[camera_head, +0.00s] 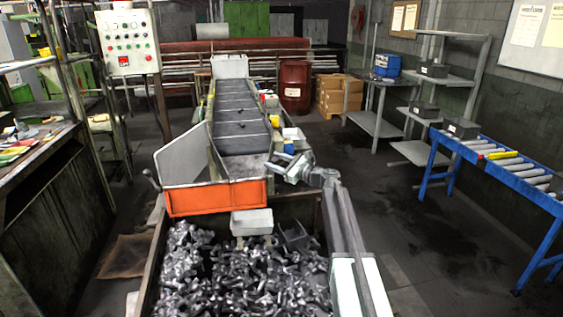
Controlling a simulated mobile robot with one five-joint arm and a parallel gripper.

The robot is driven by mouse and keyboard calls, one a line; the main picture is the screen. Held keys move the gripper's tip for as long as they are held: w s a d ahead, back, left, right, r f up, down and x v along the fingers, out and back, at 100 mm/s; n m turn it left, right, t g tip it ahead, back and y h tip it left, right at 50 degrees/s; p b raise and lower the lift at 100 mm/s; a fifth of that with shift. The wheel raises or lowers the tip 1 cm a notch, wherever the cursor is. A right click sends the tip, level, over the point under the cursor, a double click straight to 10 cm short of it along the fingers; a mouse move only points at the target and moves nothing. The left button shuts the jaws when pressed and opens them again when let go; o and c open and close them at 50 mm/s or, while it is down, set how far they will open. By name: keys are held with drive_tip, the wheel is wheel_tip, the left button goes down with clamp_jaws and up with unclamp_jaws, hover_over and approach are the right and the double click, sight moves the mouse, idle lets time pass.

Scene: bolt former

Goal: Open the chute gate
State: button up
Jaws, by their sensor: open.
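The chute (240,140) is a dark sloped conveyor running toward me down the middle. Its near end is closed off by an orange panel (217,198), which looks like the gate and stands upright. A grey side plate (183,154) rises at its left, with a small dark lever (151,180) just left of it. My arm reaches up from the lower right. My gripper (284,164) is open, to the right of the chute and above and right of the orange panel, apart from the lever. Its fingertips are small and hard to make out.
A bin of metal parts (250,275) lies below the orange panel, with a small grey box (251,222) at its far edge. A control box (128,42) stands at upper left. A blue roller table (500,160) is at right. Open floor lies between bin and table.

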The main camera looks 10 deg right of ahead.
clamp_jaws()
drive_tip(key=shift+f, duration=0.1)
idle(1.1)
